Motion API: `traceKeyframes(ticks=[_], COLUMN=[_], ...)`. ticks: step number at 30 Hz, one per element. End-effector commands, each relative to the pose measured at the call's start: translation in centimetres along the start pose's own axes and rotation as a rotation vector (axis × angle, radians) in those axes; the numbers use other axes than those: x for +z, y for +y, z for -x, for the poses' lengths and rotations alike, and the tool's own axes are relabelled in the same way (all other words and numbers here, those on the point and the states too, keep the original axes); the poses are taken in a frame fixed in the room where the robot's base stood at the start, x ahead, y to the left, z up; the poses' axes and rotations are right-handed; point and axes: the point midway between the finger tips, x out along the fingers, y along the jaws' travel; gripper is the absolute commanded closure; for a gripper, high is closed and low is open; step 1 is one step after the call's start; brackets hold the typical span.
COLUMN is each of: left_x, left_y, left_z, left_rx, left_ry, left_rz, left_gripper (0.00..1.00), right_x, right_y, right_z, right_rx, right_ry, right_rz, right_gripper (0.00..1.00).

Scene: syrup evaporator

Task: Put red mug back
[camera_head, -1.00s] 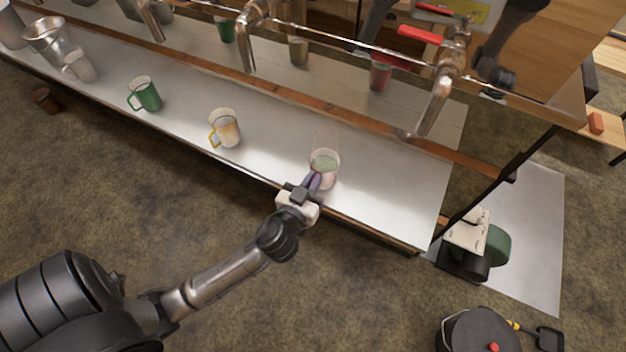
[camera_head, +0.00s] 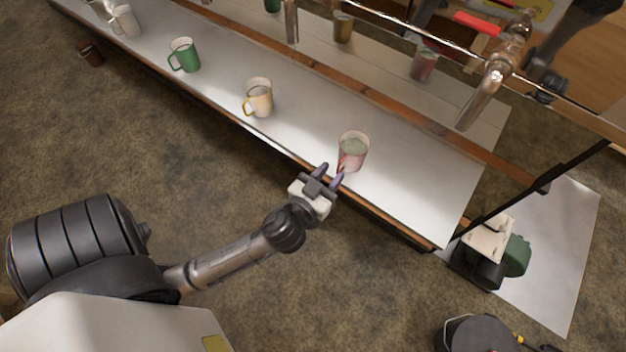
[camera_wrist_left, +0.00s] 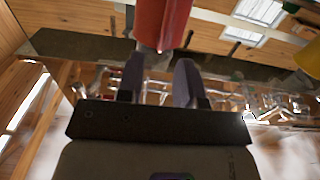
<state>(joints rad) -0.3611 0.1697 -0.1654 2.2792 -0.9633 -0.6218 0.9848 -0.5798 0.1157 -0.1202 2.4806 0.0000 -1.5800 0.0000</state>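The red mug (camera_head: 352,158) stands upright on the pale metal shelf (camera_head: 415,200), near its front edge; it looks pinkish under the light. My left gripper (camera_head: 331,172) is at the shelf's front edge, just short of the mug, its two dark fingers spread. In the left wrist view, the red mug (camera_wrist_left: 162,24) is beyond the fingertips, with the open fingers (camera_wrist_left: 158,75) below it and nothing between them. Whether a fingertip touches the mug is unclear. My right gripper does not show.
A yellow-handled mug (camera_head: 259,98) and a green mug (camera_head: 185,56) stand farther left on the shelf. Taps with a red handle (camera_head: 477,23) hang above the back. The shiny panel behind reflects the mugs. A dark pot (camera_head: 478,335) is on the floor, lower right.

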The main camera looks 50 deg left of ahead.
Motion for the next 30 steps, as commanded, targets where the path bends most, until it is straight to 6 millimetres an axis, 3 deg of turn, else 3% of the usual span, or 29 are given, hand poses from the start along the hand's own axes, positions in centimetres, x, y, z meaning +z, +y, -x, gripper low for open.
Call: traceKeyframes(ticks=[3, 9, 21, 26, 30], left_x=[0.2, 0.1, 0.3, 3.2, 7.5], left_y=[-0.1, 0.0, -0.3, -2.0, -2.9], left_z=[2.4, 5.4, 7.6, 7.9, 9.7], left_rx=[-0.003, -0.002, -0.015, -0.089, -0.084], left_ry=[-0.004, -0.002, -0.021, -0.224, -0.551], left_rz=[0.002, 0.001, -0.002, -0.026, -0.092], left_gripper=[0.67, 0.67, 0.67, 0.67, 0.67], right_x=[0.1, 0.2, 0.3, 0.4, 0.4], right_y=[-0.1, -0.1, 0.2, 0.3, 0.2], right_z=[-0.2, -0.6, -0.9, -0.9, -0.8], right_rx=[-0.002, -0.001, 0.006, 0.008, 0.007], right_ry=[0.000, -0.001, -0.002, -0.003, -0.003], right_rz=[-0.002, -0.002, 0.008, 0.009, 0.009], right_gripper=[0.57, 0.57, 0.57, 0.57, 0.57])
